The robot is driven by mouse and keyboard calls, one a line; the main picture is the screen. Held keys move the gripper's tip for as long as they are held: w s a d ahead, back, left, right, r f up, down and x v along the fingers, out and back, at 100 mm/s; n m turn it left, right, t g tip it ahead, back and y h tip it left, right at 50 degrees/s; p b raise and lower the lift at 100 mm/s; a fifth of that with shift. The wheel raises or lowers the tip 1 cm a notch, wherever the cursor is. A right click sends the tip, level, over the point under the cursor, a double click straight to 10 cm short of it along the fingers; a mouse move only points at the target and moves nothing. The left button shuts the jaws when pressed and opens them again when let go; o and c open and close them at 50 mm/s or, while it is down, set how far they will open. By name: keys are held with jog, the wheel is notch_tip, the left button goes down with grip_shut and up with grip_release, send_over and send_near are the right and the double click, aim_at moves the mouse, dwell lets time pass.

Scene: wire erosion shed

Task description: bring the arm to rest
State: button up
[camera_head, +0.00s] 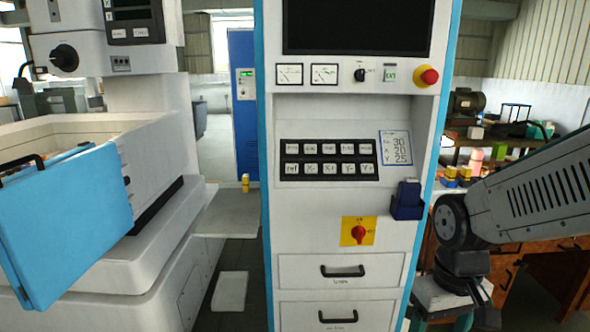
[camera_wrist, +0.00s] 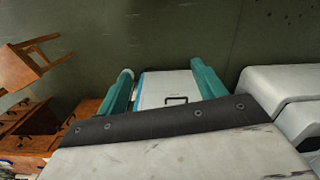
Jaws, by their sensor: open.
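My arm (camera_head: 535,195) reaches in from the right in the head view, in front of the right side of the machine's control cabinet (camera_head: 345,110). Its wrist hangs down near the bottom edge, and the end is mostly cut off there. In the wrist view my gripper (camera_wrist: 161,68) shows as two teal fingers spread wide apart. Nothing is held between them. A pale cabinet front with a dark handle (camera_wrist: 176,100) shows beyond, between the fingers; it does not look gripped.
A blue door (camera_head: 70,225) stands open at the left, beside the white machine (camera_head: 150,245). A workbench (camera_head: 510,150) with small coloured items stands behind my arm. A tilted wooden chair or stool (camera_wrist: 30,65) shows in the wrist view. Dark floor lies around it.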

jog(key=s+d+r+m+t, duration=0.2)
jog(key=s+r, duration=0.8)
jog(key=shift+d+r, duration=0.3)
jog(key=shift+d, duration=0.05)
dwell(0.3)
